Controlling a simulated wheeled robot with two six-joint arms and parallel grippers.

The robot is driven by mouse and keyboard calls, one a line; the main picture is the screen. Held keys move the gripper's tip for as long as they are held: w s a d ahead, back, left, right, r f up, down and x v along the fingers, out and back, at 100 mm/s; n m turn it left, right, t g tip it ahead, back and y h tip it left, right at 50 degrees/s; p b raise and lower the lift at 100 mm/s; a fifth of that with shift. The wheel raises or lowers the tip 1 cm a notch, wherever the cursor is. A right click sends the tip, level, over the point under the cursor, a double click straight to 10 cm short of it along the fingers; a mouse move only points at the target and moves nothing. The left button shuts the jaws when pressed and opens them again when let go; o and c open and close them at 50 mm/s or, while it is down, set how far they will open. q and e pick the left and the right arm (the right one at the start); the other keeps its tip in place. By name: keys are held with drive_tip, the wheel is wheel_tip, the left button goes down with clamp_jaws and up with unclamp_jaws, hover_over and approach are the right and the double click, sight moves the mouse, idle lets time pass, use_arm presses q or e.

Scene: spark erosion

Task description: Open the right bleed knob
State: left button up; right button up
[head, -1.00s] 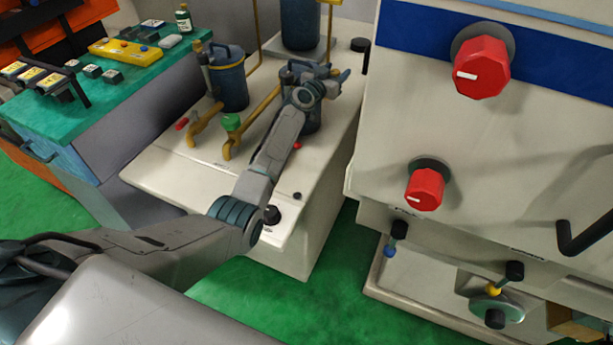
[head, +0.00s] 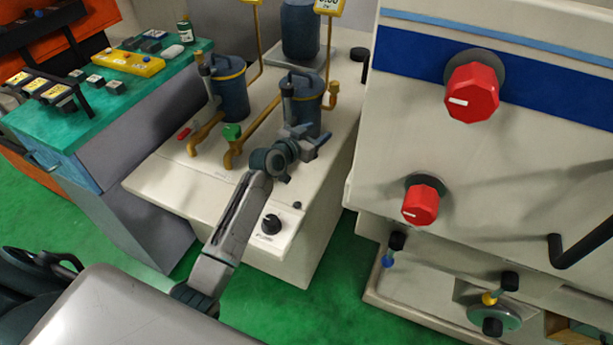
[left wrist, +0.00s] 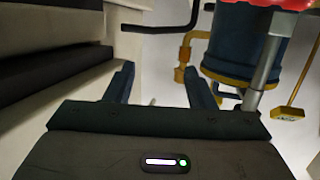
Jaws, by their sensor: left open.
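Two dark blue canisters with yellow bands stand on the pale cabinet: a left one (head: 232,100) and a right one (head: 307,118). Each has a slim upright post at its side. I cannot pick out the right bleed knob for certain. My left gripper (head: 312,139) is open and empty, just in front of the right canister's lower part. In the left wrist view, the two fingers (left wrist: 160,88) are apart with nothing between them. A blue canister (left wrist: 243,45) with a red part (left wrist: 270,4) and a grey post (left wrist: 268,65) lies beyond them to the right.
A green knob (head: 232,131) sits on a yellow pipe left of the gripper. A black knob (head: 271,224) is on the cabinet's front. The large machine with red knobs (head: 472,92) stands to the right. A green-topped bench (head: 120,105) stands left.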

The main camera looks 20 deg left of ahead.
use_arm(q)
drive_tip(key=s+d+f+g, duration=0.1)
drive_tip(key=s+f+g, duration=0.2)
drive_tip(key=s+f, duration=0.3)
drive_tip(key=s, duration=0.4)
drive_tip(key=shift+s+d+f, duration=0.2)
drive_tip(key=shift+s+d, duration=0.1)
drive_tip(key=shift+d, duration=0.1)
